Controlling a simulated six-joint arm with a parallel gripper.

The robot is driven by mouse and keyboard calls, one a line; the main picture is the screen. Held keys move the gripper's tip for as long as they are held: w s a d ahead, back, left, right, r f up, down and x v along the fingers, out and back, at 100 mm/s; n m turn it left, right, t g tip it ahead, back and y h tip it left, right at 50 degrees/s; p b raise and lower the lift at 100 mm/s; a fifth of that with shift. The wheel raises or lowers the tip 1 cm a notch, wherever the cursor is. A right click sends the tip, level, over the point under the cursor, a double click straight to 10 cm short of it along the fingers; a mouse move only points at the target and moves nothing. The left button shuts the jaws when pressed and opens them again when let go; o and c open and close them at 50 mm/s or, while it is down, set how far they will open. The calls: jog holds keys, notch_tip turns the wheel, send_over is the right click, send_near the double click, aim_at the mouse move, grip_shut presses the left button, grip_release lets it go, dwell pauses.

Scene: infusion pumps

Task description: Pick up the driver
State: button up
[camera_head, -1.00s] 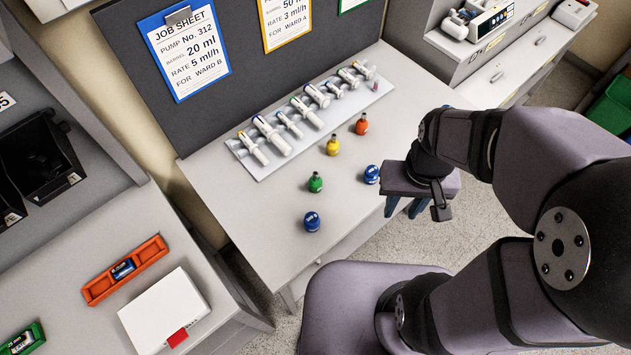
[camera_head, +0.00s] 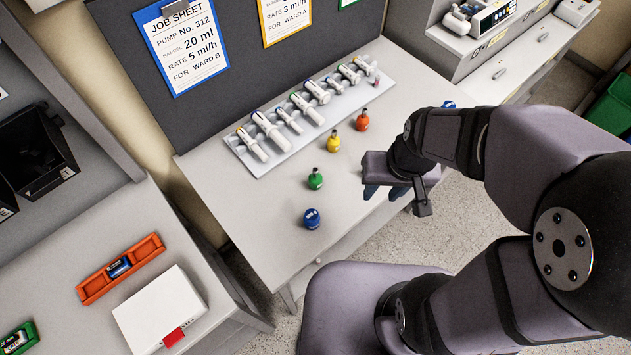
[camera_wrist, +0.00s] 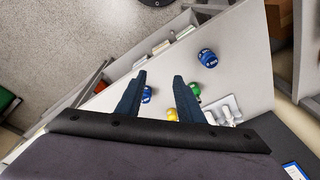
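No thing in view is plainly marked as the driver. A white device with a screen (camera_head: 492,17), perhaps a pump or driver, sits on the shelf at the upper right of the head view. My gripper (camera_head: 384,192) hangs over the right front of the grey table; in the wrist view its fingers (camera_wrist: 159,77) are apart with nothing gripped. A blue knob-like piece (camera_wrist: 147,94) shows beside the left finger, lower down. A yellow piece (camera_head: 333,141), a green piece (camera_head: 316,179) and another blue piece (camera_head: 312,219) stand on the table, apart from my gripper.
A white rack (camera_head: 249,164) of several syringes lies along the table's back, below a board with job sheets (camera_head: 181,45). An orange piece (camera_head: 362,121) stands near it. An orange tray (camera_head: 144,253) and a white box (camera_head: 160,310) lie on the left counter.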

aim_at(316, 172)
jog(key=w+a+f+t+b, duration=0.3)
jog(key=a+t+b, duration=0.1)
jog(key=b, duration=0.3)
jog(key=w+a+f+m+t+h+b, duration=0.1)
jog(key=w+a+f+t+b, duration=0.2)
jog(key=a+b, duration=0.3)
jog(key=w+a+f+t+h+b, duration=0.1)
jog(key=w+a+f+t+b, duration=0.2)
jog(key=b, duration=0.6)
jog(key=shift+a+f+t, duration=0.9)
jog(key=shift+a+f, duration=0.15)
jog(key=shift+s+d, duration=0.1)
jog(key=shift+s, duration=0.25)
jog(key=shift+w+p, duration=0.55)
jog(key=shift+p, duration=0.1)
jog(key=shift+w+f+p, duration=0.2)
jog(key=shift+w+p, duration=0.15)
jog(key=shift+p, duration=0.05)
jog(key=shift+w+d+f, duration=0.15)
jog(key=shift+w+f, duration=0.35)
jog(key=shift+w, duration=0.1)
jog(key=shift+x, duration=2)
grip_shut()
